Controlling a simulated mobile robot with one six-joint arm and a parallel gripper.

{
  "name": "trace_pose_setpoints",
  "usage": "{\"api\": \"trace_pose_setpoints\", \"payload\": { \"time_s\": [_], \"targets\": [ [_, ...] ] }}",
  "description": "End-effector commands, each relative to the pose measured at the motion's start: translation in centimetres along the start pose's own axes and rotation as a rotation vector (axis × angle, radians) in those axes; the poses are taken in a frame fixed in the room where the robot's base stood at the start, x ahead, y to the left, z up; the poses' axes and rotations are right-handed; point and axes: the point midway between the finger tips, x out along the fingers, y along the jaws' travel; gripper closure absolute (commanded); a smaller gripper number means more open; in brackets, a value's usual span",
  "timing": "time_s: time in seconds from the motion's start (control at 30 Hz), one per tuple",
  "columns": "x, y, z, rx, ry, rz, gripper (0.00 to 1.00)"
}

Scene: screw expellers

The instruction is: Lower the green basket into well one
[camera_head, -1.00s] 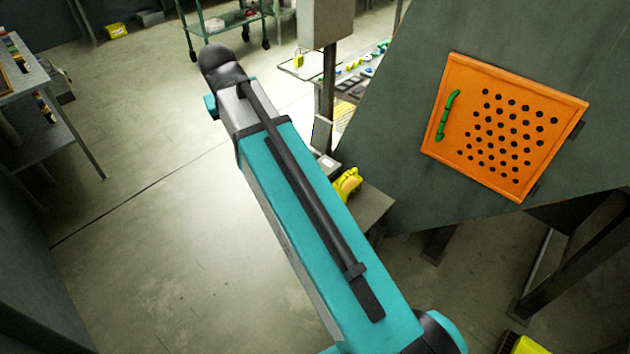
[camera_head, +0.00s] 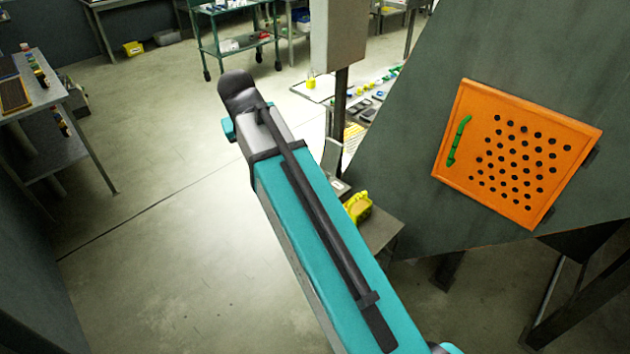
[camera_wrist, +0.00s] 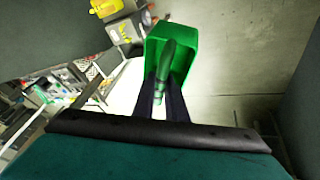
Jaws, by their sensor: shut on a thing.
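In the wrist view my gripper (camera_wrist: 163,98) is shut on the handle of the green basket (camera_wrist: 183,45). The basket hangs beyond the fingertips with the floor behind it, and its inside looks empty from here. In the head view my own arm crosses the middle of the picture and neither my gripper nor the basket shows. I cannot make out well one in either view.
An orange perforated door (camera_head: 516,153) with a green handle is on a dark slanted housing at right. A yellow basket (camera_head: 357,206) sits on a small grey stand (camera_head: 383,228). A shelf table (camera_head: 42,105) stands at left, a green cart (camera_head: 236,40) at the back. Floor at left is open.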

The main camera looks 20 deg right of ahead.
Motion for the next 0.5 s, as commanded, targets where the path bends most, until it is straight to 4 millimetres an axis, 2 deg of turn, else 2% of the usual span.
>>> {"api": "trace_pose_setpoints", "payload": {
  "time_s": [0.3, 0.5],
  "targets": [
    [2.4, 0.1, 4.5, -0.004, -0.002, -0.001, 1.0],
    [3.6, 0.2, 6.5, -0.005, 0.0, -0.002, 1.0]
  ]
}}
